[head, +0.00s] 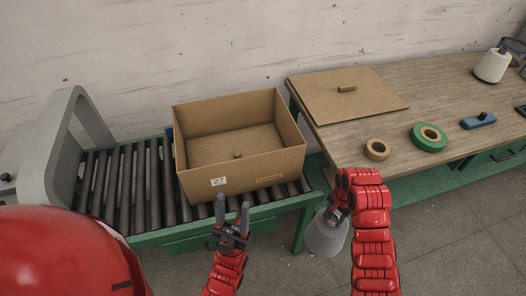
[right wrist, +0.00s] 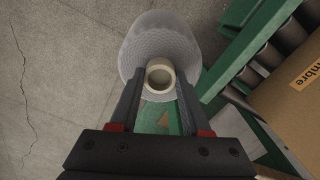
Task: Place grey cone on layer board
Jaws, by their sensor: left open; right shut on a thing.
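The grey cone (head: 325,237) hangs from my right gripper (head: 335,208), in front of the bench and right of the conveyor, above the floor. In the right wrist view the cone (right wrist: 188,48) has its cream tube end (right wrist: 160,75) between the two fingers, which are shut on it. My left gripper (head: 232,215) is open and empty, in front of the carton. A brown board with a small knob lies flat on the bottom of the open carton (head: 235,177). A similar brown layer board (head: 315,92) with a small grip block lies on the bench.
The carton stands on the roller conveyor (head: 120,185), with a grey arch (head: 85,115) at left. On the wooden bench (head: 440,95) are a tan tape roll (head: 377,149), a green roll (head: 424,144), a blue tool (head: 478,121) and another pale cone (head: 491,66).

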